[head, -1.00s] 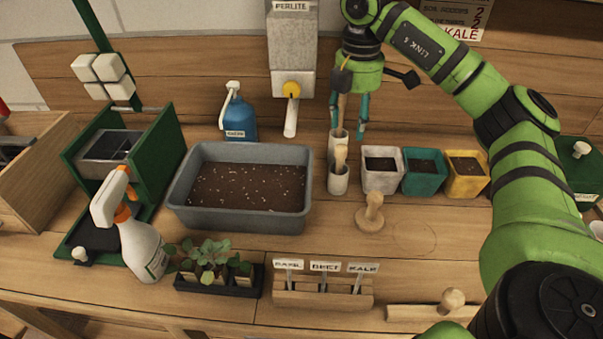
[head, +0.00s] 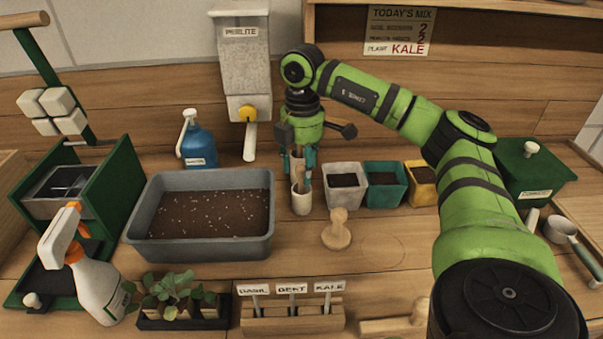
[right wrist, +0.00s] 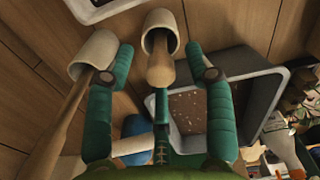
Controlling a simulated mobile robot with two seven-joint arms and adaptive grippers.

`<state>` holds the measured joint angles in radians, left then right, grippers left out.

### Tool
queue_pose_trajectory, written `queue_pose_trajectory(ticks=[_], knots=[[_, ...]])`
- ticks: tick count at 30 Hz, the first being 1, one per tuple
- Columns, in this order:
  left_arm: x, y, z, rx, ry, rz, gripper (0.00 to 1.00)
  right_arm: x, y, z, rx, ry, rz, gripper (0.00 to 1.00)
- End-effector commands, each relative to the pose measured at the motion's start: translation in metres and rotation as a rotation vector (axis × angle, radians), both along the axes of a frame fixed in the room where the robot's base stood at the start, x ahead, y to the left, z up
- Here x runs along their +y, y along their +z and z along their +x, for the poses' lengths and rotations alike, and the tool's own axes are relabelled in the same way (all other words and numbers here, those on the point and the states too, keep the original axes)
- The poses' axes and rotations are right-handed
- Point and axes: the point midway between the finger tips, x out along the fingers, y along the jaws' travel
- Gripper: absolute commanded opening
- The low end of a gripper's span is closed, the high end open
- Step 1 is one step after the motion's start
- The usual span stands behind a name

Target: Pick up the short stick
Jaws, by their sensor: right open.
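The short stick (right wrist: 159,70) is a pale wooden stick with a rounded end, standing in a small white cup (right wrist: 162,28). My right gripper (head: 298,167) is open above the cup, pointing down. In the right wrist view the gripper (right wrist: 159,57) has one finger on each side of the short stick, apart from it. A longer stick (right wrist: 62,128) leans in a second white cup (right wrist: 94,54), left of the fingers. My left gripper is not in view.
A grey planter of soil (head: 150,225) is left of the cups. White (head: 345,198), teal (head: 386,193) and yellow (head: 420,190) pots stand to the right. The perlite dispenser (head: 243,70) hangs behind.

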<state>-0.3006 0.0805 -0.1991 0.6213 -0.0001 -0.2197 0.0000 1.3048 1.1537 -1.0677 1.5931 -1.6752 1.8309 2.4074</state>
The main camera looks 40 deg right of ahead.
Motion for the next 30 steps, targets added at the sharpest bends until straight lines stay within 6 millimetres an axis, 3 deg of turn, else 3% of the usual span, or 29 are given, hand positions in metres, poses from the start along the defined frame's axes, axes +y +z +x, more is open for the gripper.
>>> queue_pose_trajectory(ticks=[2, 3, 6, 19, 26, 30], knots=[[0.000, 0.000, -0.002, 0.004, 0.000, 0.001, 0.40, 0.000, 0.000, 0.000, 0.000, 0.000, 0.000, 0.50], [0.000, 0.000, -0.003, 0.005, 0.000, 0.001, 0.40, 0.000, 0.000, 0.000, 0.000, 0.000, 0.000, 0.34], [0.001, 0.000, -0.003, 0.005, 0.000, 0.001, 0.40, 0.000, 0.000, 0.000, 0.000, 0.000, 0.000, 0.01], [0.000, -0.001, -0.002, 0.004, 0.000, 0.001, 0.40, 0.000, 0.007, 0.001, -0.004, 0.001, 0.001, 0.00], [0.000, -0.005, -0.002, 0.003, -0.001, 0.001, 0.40, 0.001, 0.051, 0.002, -0.008, 0.001, 0.002, 0.00], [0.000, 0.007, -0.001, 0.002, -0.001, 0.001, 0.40, 0.000, 0.082, 0.001, -0.005, 0.000, 0.001, 0.00]])
